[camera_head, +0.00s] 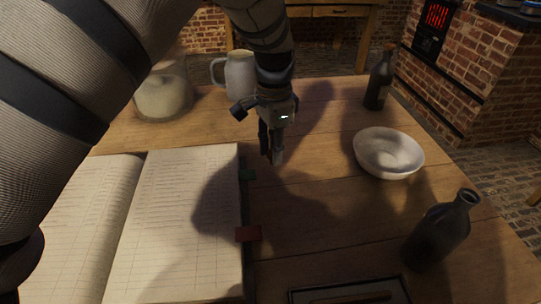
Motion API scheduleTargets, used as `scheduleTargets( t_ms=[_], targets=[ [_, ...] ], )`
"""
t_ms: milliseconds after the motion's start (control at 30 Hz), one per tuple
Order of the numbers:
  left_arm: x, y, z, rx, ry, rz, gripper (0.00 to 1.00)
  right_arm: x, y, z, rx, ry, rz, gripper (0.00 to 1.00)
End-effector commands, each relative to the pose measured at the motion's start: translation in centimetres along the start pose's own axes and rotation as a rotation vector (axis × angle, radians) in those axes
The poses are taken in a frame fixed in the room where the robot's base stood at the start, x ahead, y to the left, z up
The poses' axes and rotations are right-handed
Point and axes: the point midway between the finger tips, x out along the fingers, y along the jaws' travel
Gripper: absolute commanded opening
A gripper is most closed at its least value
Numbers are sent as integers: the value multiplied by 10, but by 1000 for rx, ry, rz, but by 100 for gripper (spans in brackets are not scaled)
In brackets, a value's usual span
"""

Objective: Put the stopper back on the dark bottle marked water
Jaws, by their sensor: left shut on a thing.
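An open dark bottle (437,236) stands at the front right of the table, with no stopper in its mouth. I cannot read any marking on it. My left gripper (272,156) points down over the middle of the table, right of the open book. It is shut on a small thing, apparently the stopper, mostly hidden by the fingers. The gripper is well to the left of and behind the open bottle. A second dark bottle (378,84) at the back right has a brownish stopper in its neck. My right gripper is not in view.
A white bowl (388,153) stands between the two bottles. An open book (190,220) covers the left front. A pale jug (239,76) and a glass jar (164,95) stand at the back. A dark tray (300,296) lies at the front edge. Bare wood lies between book and bowl.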

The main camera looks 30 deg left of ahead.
Motion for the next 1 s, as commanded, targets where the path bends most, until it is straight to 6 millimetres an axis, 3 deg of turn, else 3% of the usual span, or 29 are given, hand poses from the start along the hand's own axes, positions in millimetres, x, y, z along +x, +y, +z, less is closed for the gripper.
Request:
scheduleTargets(
  t_ms=[33,167,300,500,700,1000],
  targets=[
    [-22,9,-1,3,11,-10,16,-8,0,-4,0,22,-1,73],
    [-57,38,-2,3,13,-12,16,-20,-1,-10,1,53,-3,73],
    [-72,77,-2,4,9,-10,16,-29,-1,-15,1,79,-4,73],
    [-85,114,-3,3,6,-7,16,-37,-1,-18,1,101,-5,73],
    [-89,128,-3,1,3,-5,16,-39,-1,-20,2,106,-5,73],
    [-88,129,-3,1,2,-3,16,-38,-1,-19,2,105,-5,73]
  ],
)
